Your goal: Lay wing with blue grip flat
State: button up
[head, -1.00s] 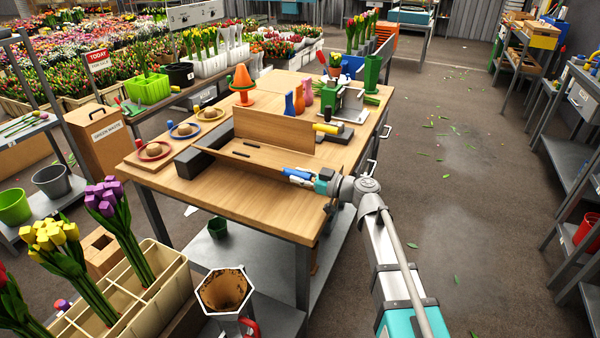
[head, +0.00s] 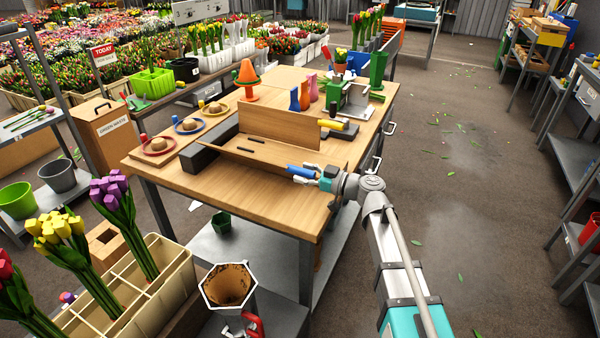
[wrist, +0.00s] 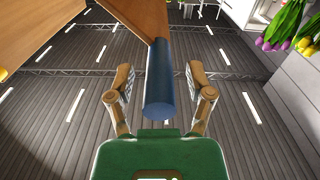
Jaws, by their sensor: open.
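A wooden fixture with two wings lies on the workbench in the head view. The wing with the blue grip (head: 262,160) is the front one; it appears tilted, and I cannot tell its exact angle. Its blue grip (head: 301,170) points out at the front edge. In the wrist view the blue grip (wrist: 159,92) sits between my fingers, with a gap on both sides, and the wooden wing (wrist: 141,18) runs on above it. My gripper (head: 299,173) is open around the grip. The other wing (head: 280,128) stands upright behind; a yellow grip (head: 330,124) is beside it.
A dark grey block (head: 207,153) sits at the fixture's left end. Coloured plates, including a red one (head: 158,146), lie at the left. Coloured vases (head: 304,94) and a green-and-metal device (head: 352,100) stand behind. The bench front (head: 270,205) is clear.

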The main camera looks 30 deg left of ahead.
jog(key=d, duration=1.2)
jog(key=shift+w, duration=0.4)
jog(key=shift+w+a+r, duration=0.1)
jog(key=shift+a+r, duration=0.05)
jog(key=shift+r, duration=0.05)
jog(key=c, duration=0.6)
jog(key=shift+w+a+r+g+p, duration=0.3)
jog(key=shift+r+p, duration=0.25)
jog(key=shift+p, duration=0.55)
grip_shut()
jog(key=w+a+r+m+g+h+p, duration=0.3)
jog(key=w+r+h+p, duration=0.3)
jog(key=p, duration=1.5)
notch_tip(320, 180, up, 5)
jog(key=h, duration=0.3)
jog(key=shift+w+a+m+g, duration=0.3)
jog(key=shift+w+a+g, duration=0.1)
jog(key=shift+f, duration=0.15)
